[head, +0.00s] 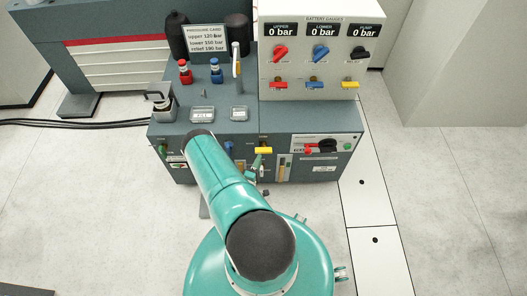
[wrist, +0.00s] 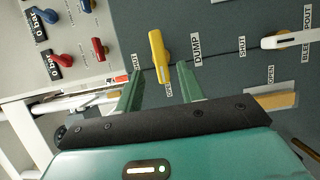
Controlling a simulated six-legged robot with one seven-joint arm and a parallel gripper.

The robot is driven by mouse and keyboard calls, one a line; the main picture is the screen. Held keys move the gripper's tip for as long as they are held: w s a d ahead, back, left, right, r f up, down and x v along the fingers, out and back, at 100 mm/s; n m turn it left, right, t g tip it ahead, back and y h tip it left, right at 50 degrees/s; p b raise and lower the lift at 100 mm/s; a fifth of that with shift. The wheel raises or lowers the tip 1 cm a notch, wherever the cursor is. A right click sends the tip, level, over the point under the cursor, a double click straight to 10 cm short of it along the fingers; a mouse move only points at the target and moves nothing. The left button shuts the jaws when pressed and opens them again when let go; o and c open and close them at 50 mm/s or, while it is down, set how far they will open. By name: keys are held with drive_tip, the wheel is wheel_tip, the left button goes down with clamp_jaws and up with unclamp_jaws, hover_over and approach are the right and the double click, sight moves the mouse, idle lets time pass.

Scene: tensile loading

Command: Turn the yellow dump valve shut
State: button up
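The yellow dump valve handle (head: 264,150) is on the upper front face of the grey console in the head view. In the wrist view the yellow handle (wrist: 158,55) stands beside the word DUMP, with a SHUT label on its left and an OPEN label near its lower end. The handle lies just beyond the fingertips, roughly in line with the gap. Contact cannot be told. In the head view my gripper (head: 257,164) is small and partly hidden by my arm, just below the handle.
A white-handled bleed valve (wrist: 290,39) is right of the dump valve in the wrist view. The gauge panel (head: 310,70) with red, blue, black and yellow handles rises behind. Floor in front is open.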

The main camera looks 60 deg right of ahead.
sight(262, 153)
drive_tip(key=d, duration=0.7)
drive_tip(key=shift+w, duration=0.25)
drive_tip(key=shift+c, duration=0.2)
clamp_jaws()
